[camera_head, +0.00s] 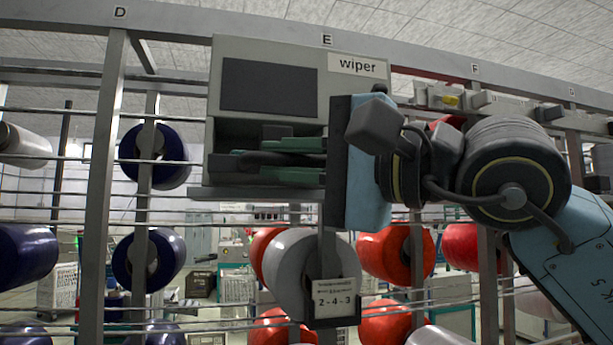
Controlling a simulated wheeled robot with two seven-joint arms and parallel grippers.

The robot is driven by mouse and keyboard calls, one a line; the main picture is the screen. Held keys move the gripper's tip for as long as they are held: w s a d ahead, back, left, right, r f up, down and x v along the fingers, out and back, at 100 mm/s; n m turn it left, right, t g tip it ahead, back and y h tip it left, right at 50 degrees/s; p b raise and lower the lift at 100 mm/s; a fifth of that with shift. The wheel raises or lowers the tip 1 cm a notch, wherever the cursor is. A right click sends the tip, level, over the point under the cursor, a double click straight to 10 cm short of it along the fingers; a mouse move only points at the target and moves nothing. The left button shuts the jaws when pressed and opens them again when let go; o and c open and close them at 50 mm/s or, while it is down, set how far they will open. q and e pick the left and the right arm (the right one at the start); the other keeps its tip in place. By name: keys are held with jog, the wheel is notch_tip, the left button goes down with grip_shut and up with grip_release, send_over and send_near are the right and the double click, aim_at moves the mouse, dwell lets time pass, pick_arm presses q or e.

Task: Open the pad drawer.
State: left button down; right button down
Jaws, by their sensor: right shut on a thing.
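The grey wiper unit (222,80) hangs on the rack, with a dark panel on its upper front and a "wiper" label. Below the panel is a dark recess with a grey ledge (225,192) under it. My right gripper (268,158) reaches in from the right, its green-sided fingers level in front of this recess. It is shut on a dark bar-like part there, which looks like the pad drawer's handle (243,162). The fingers and wrist hide much of the recess, so I cannot tell how far the drawer stands out. My left gripper is out of view.
Rack posts (104,190) and thin horizontal rods cross the view. Dark blue bobbins (165,172) are at left; red bobbins (383,258) and a grey one (292,270) are below. A "2-4-3" card (334,300) hangs under my wrist. Grey devices (500,103) line the rail at right.

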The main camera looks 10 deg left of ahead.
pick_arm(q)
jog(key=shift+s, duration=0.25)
pick_arm(e)
jog(key=c, duration=1.5)
grip_release()
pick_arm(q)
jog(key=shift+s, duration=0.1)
pick_arm(e)
jog(key=shift+o, duration=0.2)
